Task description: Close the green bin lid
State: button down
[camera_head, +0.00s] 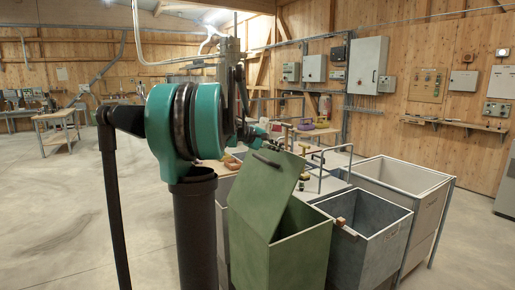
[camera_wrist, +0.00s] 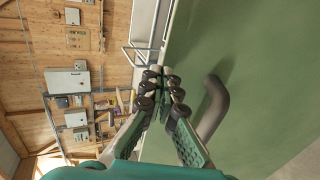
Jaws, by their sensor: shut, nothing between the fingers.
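The green bin (camera_head: 303,262) stands at lower centre in the head view. Its green lid (camera_head: 272,196) is raised, steep and tilted, with part of the opening showing to its right. A dark handle (camera_head: 266,159) is near the lid's upper edge. In the wrist view the lid (camera_wrist: 255,75) fills the right side, with the curved handle (camera_wrist: 212,108) right of my fingers. My gripper (camera_wrist: 168,75) is shut and empty at the lid's edge; I cannot tell if it touches. In the head view my gripper (camera_head: 279,144) is small, just above the lid's upper edge.
A grey open bin (camera_head: 372,243) stands right of the green one, with a wooden block (camera_head: 340,222) on its rim. A larger pale bin (camera_head: 428,192) is beyond it. Metal rails (camera_head: 336,147) rise behind the lid. The floor (camera_head: 60,215) at left is clear.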

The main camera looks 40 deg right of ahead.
jog(key=s+d+f+y, duration=0.3)
jog(key=d+f, duration=0.3)
jog(key=d, duration=0.4)
jog(key=d+f+t+y, duration=0.1)
jog(key=d+f, duration=0.3)
jog(key=f, duration=0.4)
jog(key=s+d+f+y, duration=0.1)
jog(key=d+f+y, duration=0.3)
jog(key=f, duration=0.4)
jog(key=s+d+f+t+y, duration=0.1)
jog(key=d+f+y, duration=0.2)
jog(key=d+f, duration=0.2)
jog(key=shift+s+f+t, duration=0.15)
jog(key=shift+f, duration=0.75)
jog(key=shift+s+f+t, duration=0.1)
jog(key=shift+f+t, duration=0.05)
jog(key=shift+f, duration=1.3)
jog(key=shift+s+f, duration=0.1)
jog(key=shift+r, duration=0.5)
notch_tip(320, 180, up, 14)
jog(key=shift+f, duration=0.2)
